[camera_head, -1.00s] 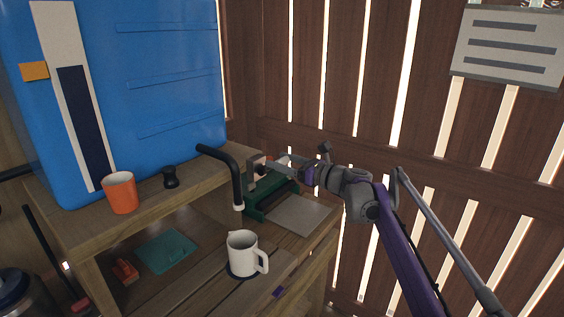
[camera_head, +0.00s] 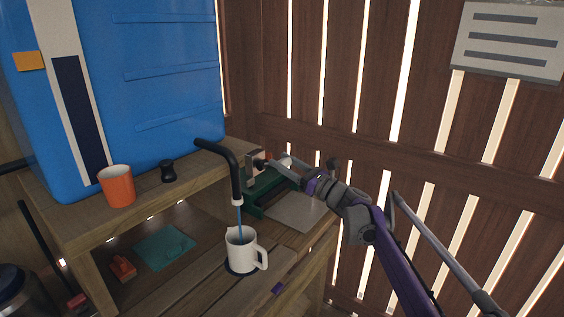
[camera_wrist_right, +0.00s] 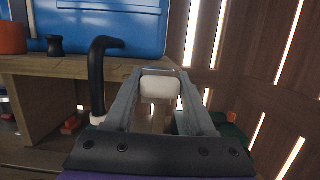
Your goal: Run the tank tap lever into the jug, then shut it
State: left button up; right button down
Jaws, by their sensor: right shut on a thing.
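The blue tank (camera_head: 170,85) stands on the wooden shelf, with a black spout (camera_head: 225,155) bending down over its front edge. A thin blue stream (camera_head: 240,218) runs from the spout into the white jug (camera_head: 241,257). The jug stands upright on a dark round mat below, handle to the right. My right gripper (camera_head: 270,164) is beside the spout, shut on the tap lever, whose pale end (camera_wrist_right: 160,86) shows between the fingers in the right wrist view. In the head view the fingers partly hide the lever. My left gripper is out of view.
An orange mug (camera_head: 117,187) and a small black object (camera_head: 168,171) stand on the shelf left of the spout. A green box-like thing (camera_head: 265,190) and a grey plate (camera_head: 295,212) lie under my right arm. A teal flat piece (camera_head: 165,248) lies below the shelf.

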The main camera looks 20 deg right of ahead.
jog(key=shift+s+d+f+t+y+b, duration=0.1)
jog(key=shift+s+f+t+y+b, duration=0.05)
jog(key=shift+f+t+y+b, duration=0.4)
jog(key=shift+s+d+f+t+y+b, duration=0.1)
jog(key=shift+f+t+y+b, duration=0.2)
jog(key=shift+f+t, duration=0.4)
jog(key=shift+c, duration=1.2)
grip_release()
jog(key=v, duration=1)
jog(key=shift+s+d+f, duration=0.15)
jog(key=shift+s+f, duration=0.1)
jog(key=shift+f, duration=0.05)
